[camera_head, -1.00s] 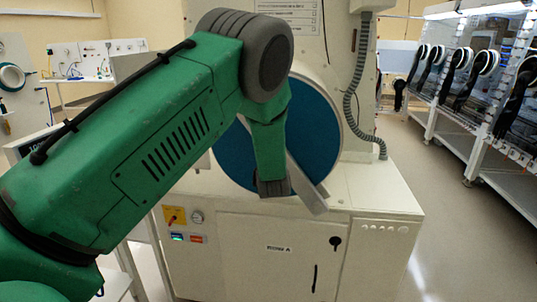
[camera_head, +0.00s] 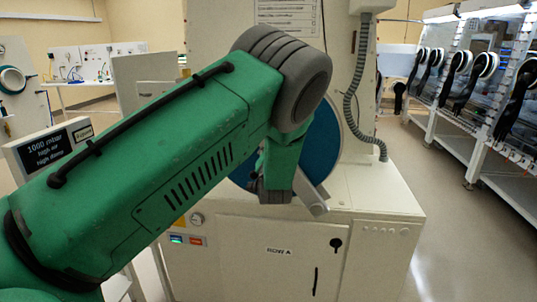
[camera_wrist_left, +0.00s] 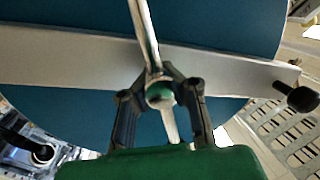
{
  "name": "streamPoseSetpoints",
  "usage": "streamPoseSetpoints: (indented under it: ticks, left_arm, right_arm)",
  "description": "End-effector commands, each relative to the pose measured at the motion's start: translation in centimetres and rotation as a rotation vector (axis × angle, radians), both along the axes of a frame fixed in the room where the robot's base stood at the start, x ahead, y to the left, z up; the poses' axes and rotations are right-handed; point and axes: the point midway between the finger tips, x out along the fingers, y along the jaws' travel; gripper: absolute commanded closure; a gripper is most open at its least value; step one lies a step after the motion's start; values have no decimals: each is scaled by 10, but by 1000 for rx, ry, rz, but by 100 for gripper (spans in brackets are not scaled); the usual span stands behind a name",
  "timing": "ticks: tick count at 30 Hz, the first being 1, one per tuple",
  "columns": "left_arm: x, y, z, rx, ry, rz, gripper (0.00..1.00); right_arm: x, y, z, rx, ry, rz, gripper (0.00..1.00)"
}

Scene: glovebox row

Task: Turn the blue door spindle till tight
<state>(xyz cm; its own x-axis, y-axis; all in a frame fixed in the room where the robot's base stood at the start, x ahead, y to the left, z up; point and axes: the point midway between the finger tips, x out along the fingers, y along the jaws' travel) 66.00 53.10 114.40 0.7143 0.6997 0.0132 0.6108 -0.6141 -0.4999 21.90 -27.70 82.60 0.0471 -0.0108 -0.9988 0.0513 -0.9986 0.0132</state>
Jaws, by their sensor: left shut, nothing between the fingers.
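The round blue door (camera_head: 326,140) is on the front of the cream cabinet, mostly behind my left arm in the head view. A pale metal bar (camera_head: 308,192) crosses it at a slant. In the left wrist view the blue door (camera_wrist_left: 70,88) and its bar (camera_wrist_left: 65,50) fill the background. The spindle (camera_wrist_left: 147,35) is a shiny rod through a round hub in front of the bar. My left gripper (camera_wrist_left: 162,75) is shut, its fingers close about the hub with nothing held between them. In the head view its tip (camera_head: 272,192) is low before the door. My right gripper is not in view.
A black knob (camera_wrist_left: 303,99) sits at the bar's end. A grey hose (camera_head: 352,115) hangs right of the door. The cabinet's flat top (camera_head: 375,190) juts out below it. A display (camera_head: 48,150) stands at left. Glovebox rows (camera_head: 470,85) line the right, with open floor between.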

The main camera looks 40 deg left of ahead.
Motion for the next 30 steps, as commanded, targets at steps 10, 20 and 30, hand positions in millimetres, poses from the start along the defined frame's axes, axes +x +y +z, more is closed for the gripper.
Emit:
streamPoseSetpoints:
  ticks: [10,20,30]
  left_arm:
    - [-5,-3,-15,-16,29,0,83]
    - [-2,2,-12,-13,18,0,68]
    - [-32,-30,-10,-10,18,-2,68]
  right_arm:
    - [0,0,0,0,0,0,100]
    - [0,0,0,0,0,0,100]
    - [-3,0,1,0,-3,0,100]
